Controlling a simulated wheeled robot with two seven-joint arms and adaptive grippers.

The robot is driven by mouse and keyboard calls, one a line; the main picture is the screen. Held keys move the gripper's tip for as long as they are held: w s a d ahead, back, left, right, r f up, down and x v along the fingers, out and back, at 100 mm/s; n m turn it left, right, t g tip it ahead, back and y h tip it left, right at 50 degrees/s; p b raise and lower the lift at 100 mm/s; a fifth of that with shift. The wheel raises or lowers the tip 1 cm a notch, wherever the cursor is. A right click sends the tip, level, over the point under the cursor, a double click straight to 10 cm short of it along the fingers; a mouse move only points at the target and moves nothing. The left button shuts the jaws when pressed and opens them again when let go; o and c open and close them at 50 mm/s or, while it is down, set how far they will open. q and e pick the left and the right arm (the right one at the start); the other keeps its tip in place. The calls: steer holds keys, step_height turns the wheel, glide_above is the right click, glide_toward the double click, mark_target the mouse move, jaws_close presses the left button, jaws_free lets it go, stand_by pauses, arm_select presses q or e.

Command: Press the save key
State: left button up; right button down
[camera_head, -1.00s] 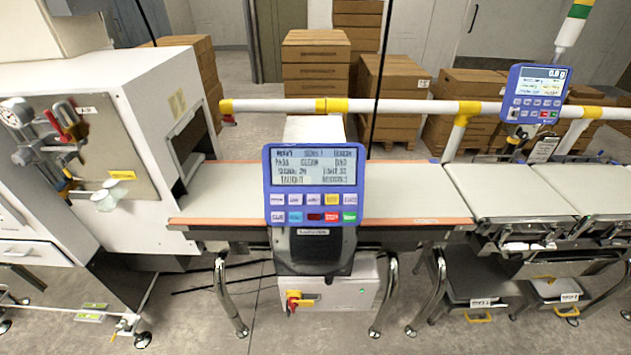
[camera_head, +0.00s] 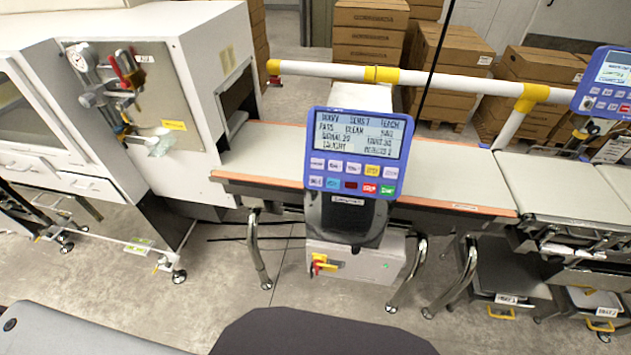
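The blue control panel (camera_head: 311,150) stands upright on a dark housing in front of the belt, near the middle of the view. Its lit screen (camera_head: 358,133) shows several lines of text. Below the screen are two rows of coloured keys (camera_head: 353,168): pale and yellow ones above, and blue, cyan, dark red, red and green ones below. The key labels are too small to read surely, so I cannot tell which is the save key. Neither of my grippers is in view, and nothing touches the panel.
A white cabinet (camera_head: 205,60) with hanging tools stands left of the belt (camera_head: 265,145). A white and yellow rail (camera_head: 430,80) runs behind it. A second blue panel (camera_head: 607,82) is at the right edge. Boxes (camera_head: 447,55) stand behind. The floor in front is clear.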

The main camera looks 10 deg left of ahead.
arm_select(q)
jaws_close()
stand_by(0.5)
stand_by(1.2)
